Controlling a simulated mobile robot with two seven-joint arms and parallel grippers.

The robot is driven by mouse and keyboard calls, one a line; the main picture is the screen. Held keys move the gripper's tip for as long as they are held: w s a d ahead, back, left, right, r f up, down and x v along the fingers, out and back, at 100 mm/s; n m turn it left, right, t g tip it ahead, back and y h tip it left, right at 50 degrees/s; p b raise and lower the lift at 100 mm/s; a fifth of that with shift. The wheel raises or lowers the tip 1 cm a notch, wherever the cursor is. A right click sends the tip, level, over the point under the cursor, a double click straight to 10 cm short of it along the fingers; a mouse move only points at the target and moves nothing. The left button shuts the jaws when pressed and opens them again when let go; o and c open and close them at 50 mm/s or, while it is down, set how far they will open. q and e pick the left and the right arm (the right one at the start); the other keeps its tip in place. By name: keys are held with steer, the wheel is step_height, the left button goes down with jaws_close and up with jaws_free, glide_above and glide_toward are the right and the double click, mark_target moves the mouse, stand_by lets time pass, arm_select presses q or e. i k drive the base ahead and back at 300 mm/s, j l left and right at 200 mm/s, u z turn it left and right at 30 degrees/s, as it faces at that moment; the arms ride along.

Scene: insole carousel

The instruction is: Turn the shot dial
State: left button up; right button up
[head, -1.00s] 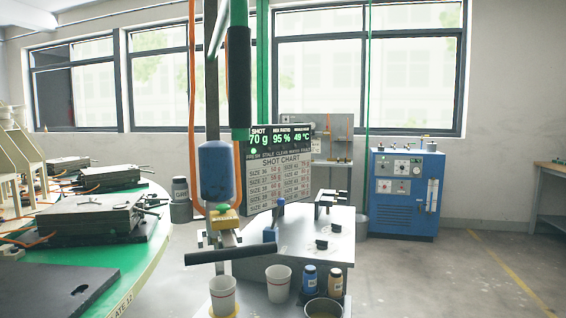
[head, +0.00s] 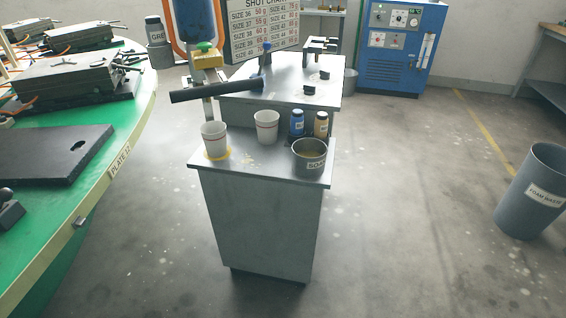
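Two small black knobs, a nearer one (head: 309,88) and a farther one (head: 324,74), sit on the raised grey top of the machine cabinet (head: 262,216). No label on either is readable, so I cannot tell which is the shot dial. The shot chart board (head: 262,24) stands behind, cut off by the top edge. Neither of my grippers is in view.
Two white cups, a left one (head: 214,139) and a right one (head: 266,127), two small bottles and a metal pot (head: 309,157) stand on the lower shelf. A black bar (head: 216,89) juts out above. The green table (head: 120,150) flanks the left; a grey bin (head: 533,190) stands right. Floor between is clear.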

mark_target(309, 90)
steer(key=i+l+u, duration=0.15)
steer(key=l, duration=0.2)
steer(key=i+l+u, duration=0.1)
steer(key=i+l, duration=0.15)
steer(key=i+l+u, duration=0.15)
steer(key=l, duration=0.35)
steer(key=i+l+u, duration=0.1)
steer(key=l, duration=0.3)
steer(key=i, duration=0.05)
